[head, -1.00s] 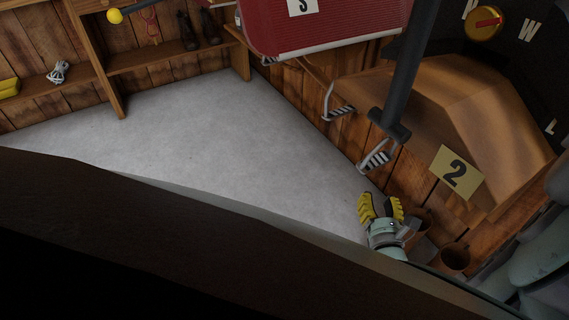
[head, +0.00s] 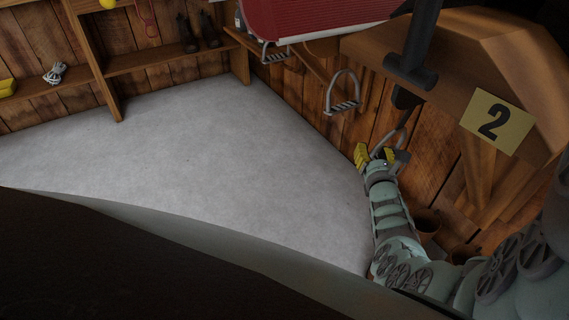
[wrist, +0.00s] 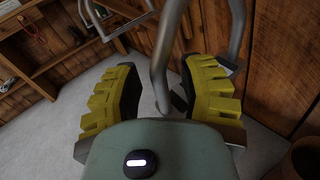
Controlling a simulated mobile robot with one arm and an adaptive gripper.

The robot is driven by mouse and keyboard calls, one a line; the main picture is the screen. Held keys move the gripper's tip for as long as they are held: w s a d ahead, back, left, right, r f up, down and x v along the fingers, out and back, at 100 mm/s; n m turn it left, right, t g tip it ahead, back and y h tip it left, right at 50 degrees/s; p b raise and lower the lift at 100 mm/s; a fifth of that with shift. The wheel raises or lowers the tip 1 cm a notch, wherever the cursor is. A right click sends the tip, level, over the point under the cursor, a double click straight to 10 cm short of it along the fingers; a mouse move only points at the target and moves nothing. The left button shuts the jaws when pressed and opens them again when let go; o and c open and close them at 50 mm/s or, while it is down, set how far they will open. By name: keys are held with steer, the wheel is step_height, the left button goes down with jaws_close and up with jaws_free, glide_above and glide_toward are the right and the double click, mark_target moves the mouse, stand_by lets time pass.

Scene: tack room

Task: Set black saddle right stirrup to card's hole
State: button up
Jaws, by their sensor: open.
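The yellow card (head: 498,121) with a black 2 is on the front of the wooden stand at right. A metal stirrup (head: 402,134) hangs left of the card, below a dark strap. My gripper (head: 376,155) is at this stirrup, its yellow-padded fingers open. In the wrist view, a metal bar of a stirrup (wrist: 161,70) comes down between the open pads (wrist: 160,95). I cannot tell whether it touches them. Another stirrup (head: 343,108) hangs further left. The black saddle's body and the strap holes cannot be made out.
A dark T-shaped bar (head: 412,70) hangs before the wooden stand (head: 460,45). A red saddle (head: 310,15) is at the top, with a stirrup (head: 272,55) below it. Brown pots (head: 427,222) stand by my arm. The grey floor (head: 240,170) at left is clear.

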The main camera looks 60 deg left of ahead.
steer(key=shift+o, duration=0.3)
jaws_close()
stand_by(0.4)
